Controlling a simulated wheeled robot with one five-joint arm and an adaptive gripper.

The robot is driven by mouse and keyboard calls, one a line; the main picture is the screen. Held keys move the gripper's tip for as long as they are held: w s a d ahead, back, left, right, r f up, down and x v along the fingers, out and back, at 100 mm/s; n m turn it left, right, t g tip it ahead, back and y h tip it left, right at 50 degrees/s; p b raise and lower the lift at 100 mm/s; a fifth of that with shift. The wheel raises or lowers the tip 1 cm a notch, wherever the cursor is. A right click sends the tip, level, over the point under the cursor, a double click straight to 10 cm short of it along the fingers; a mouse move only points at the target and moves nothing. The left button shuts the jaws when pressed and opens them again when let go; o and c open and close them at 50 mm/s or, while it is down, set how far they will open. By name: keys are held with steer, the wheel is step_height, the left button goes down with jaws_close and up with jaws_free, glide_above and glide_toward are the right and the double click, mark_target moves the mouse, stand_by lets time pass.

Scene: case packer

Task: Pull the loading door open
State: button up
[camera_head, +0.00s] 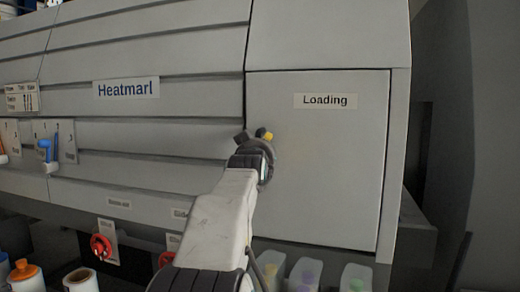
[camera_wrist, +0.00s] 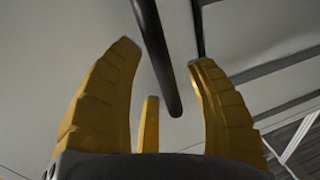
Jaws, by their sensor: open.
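The loading door (camera_head: 325,180) is a flat grey panel with a "Loading" label on the right of the machine. It looks shut, flush with its frame. My gripper (camera_head: 262,134) is at the door's upper left edge in the head view. In the wrist view, my gripper (camera_wrist: 164,54) is open, with its yellow fingers spread. A dark bar handle (camera_wrist: 158,50) runs down between the fingers, with visible gaps on both sides. The handle is hidden by my gripper and arm in the head view.
Grey slatted panels (camera_head: 180,145) with a "Heatmarl" label lie left of the door. Red knobs (camera_head: 101,246) sit low on the left. Several bottles and containers (camera_head: 357,277) stand below the machine. A dark ledge (camera_head: 325,259) runs under the door.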

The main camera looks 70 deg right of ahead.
jaws_close()
stand_by(0.5)
